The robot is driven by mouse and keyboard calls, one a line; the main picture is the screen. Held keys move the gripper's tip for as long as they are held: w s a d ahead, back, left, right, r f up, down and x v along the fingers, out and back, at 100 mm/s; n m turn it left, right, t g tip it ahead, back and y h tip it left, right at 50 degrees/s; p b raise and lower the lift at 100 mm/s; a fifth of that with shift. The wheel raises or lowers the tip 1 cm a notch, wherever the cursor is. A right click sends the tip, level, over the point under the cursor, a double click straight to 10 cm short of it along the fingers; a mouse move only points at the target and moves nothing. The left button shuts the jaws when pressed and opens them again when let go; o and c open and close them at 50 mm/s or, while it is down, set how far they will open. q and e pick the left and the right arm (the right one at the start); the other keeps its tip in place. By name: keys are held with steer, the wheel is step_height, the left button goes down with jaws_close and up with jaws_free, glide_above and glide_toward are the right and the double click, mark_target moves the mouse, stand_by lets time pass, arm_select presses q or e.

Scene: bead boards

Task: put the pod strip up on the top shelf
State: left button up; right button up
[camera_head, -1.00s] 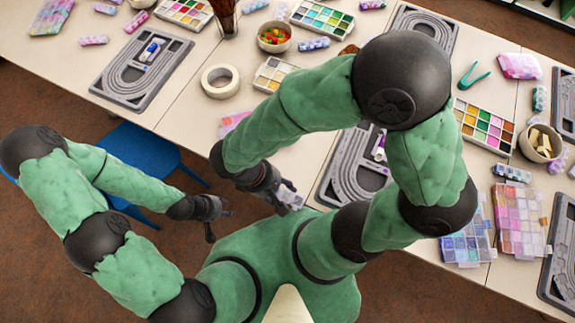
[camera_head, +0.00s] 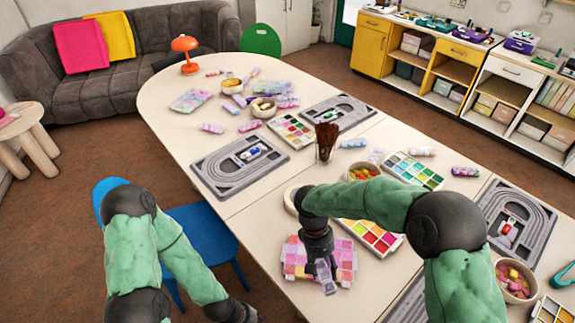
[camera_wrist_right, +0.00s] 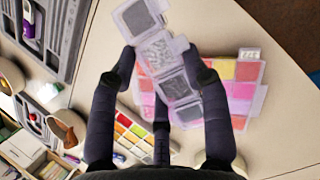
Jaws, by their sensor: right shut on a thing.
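The pod strip (camera_wrist_right: 160,48) is a translucent strip of square lidded pods with grey contents. My right gripper (camera_wrist_right: 162,65) is shut on it, with dark fingers on both sides. In the head view the strip (camera_head: 325,275) hangs at the right gripper (camera_head: 320,262), above a pink and orange pod sheet at the table's near edge. My left gripper (camera_head: 238,312) is low in the head view, over the floor, and its fingers are cut off. A long cabinet with open shelves (camera_head: 504,91) stands along the far right wall. I cannot tell which is the top shelf.
The long table (camera_head: 165,105) is crowded with bead boards (camera_head: 240,165), paint-like trays (camera_head: 412,170), bowls (camera_head: 264,107) and a brush cup (camera_head: 326,140). A blue chair (camera_head: 205,232) stands by its near side. Open floor lies between table and cabinet.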

steer(key=w+d+m, duration=0.1)
steer(key=w+d, duration=0.1)
steer(key=w+d+f+m, duration=0.1)
steer(key=w+d, duration=0.2)
steer(key=w+d+f, duration=0.1)
steer(key=w+d, duration=0.1)
steer(key=shift+w+d+f+m+g+y, duration=0.2)
steer(key=shift+d+m+g+y, duration=0.1)
steer(key=shift+d+m+y, duration=0.1)
steer(key=shift+a, duration=0.1)
steer(key=s+a+n, duration=0.1)
steer(key=s+a, duration=0.1)
steer(key=s+a+r, duration=0.1)
steer(key=s+a, duration=0.1)
steer(key=s+a+r+n, duration=0.1)
steer(key=s+a, duration=0.1)
steer(key=a, duration=0.1)
steer(key=shift+s+r+n+h, duration=0.25)
steer(key=shift+s+n+h, duration=0.05)
steer(key=shift+s+h, duration=0.1)
steer(key=s+a+n+t, duration=0.1)
steer(key=s+a+n, duration=0.1)
steer(key=s, duration=0.7)
steer(key=s+a+r+n+t+h, duration=0.1)
steer(key=s+a+n, duration=0.1)
steer(key=s, duration=0.8)
steer(key=shift+s+n+h, duration=0.2)
steer(key=shift+n+h, duration=0.1)
steer(key=shift+n, duration=0.5)
steer(key=shift+r, duration=0.1)
